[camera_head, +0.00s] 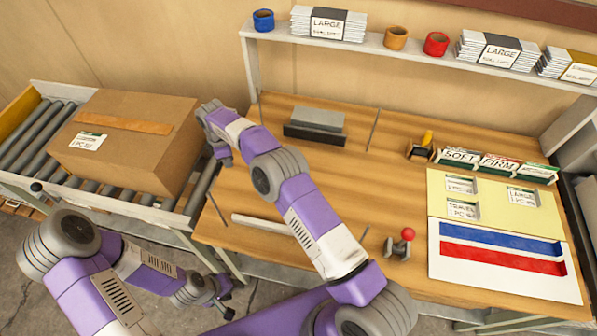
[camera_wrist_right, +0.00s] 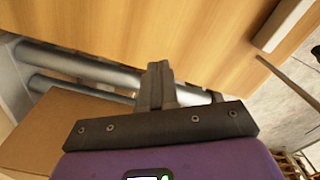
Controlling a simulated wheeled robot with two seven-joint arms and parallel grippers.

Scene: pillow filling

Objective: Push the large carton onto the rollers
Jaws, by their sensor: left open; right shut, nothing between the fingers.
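The large carton (camera_head: 130,140), brown with a tape strip and a white label, sits on the rollers (camera_head: 30,130) at the left. It sits slightly askew, with its right end near the conveyor's end beside the table. My right gripper (camera_head: 224,158) is at the carton's right side, over the table's left edge; whether it touches the carton is unclear. In the right wrist view the fingers (camera_wrist_right: 158,75) are shut and empty, with a carton side (camera_wrist_right: 60,130) at lower left. My left gripper (camera_head: 224,303) is open and low in front of the table, away from the carton.
The wooden table (camera_head: 310,175) holds a grey block (camera_head: 315,125), a red-knobbed part (camera_head: 404,240), and SOFT and FIRM card bins (camera_head: 480,160). A shelf (camera_head: 375,45) with tape rolls and stacked packs runs along the back. Bare rollers lie left of the carton.

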